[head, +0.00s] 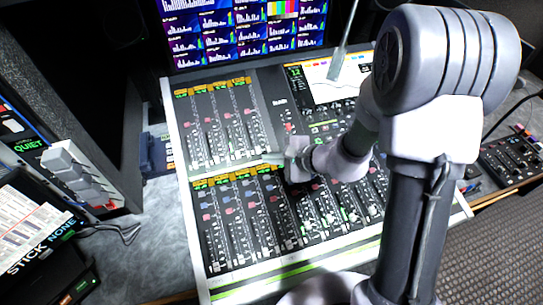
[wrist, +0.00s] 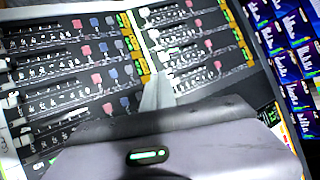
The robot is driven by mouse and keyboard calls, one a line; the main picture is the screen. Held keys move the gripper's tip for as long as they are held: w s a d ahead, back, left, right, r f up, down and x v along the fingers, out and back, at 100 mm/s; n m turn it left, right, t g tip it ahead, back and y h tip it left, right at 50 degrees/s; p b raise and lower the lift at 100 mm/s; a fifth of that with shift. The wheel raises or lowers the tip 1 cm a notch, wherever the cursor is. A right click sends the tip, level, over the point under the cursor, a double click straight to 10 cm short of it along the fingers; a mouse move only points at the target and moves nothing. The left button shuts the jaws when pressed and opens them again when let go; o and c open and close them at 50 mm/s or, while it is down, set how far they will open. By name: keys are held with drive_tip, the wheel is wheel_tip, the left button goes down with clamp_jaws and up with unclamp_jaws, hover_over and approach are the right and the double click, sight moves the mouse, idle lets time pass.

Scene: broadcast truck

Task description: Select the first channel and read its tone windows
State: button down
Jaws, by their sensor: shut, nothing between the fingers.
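The mixing console (head: 191,222) fills the middle of the head view, with an upper bank of channel strips (head: 215,125) and a lower bank (head: 245,215). Each strip has an orange label on top and red or blue buttons. The console's lit screen (head: 335,85) is at its upper right, partly behind my arm; its text is too small to read. My gripper (head: 278,158) is shut and empty over the light bar between the banks. In the wrist view, my gripper (wrist: 157,88) points between the two banks (wrist: 75,80); I cannot tell whether it touches. I cannot tell which channel is selected.
A monitor with bar graphs (head: 205,40) stands behind the console. A white button box (head: 75,175) and a device marked STICK NONE (head: 40,245) are at the left. A smaller control panel (head: 510,160) lies at the right. My arm covers the console's right side.

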drive_tip(key=shift+f, duration=0.1)
drive_tip(key=b, duration=0.5)
hover_over(270, 181)
drive_tip(key=f, duration=0.7)
drive_tip(key=shift+s+f, duration=0.25)
drive_tip(key=shift+f, duration=0.05)
drive_tip(key=shift+w+f+b, duration=0.1)
drive_tip(key=shift+f+b, duration=0.4)
drive_tip(key=shift+f, duration=0.1)
drive_tip(key=shift+f, duration=0.1)
idle(0.8)
drive_tip(key=shift+w+f+b, duration=0.1)
drive_tip(key=shift+f+b, duration=0.15)
drive_tip(key=shift+b, duration=0.45)
drive_tip(key=shift+f+b, duration=0.4)
drive_tip(key=shift+b, duration=0.15)
idle(0.6)
drive_tip(key=shift+r+p, duration=0.35)
drive_tip(key=shift+r, duration=0.45)
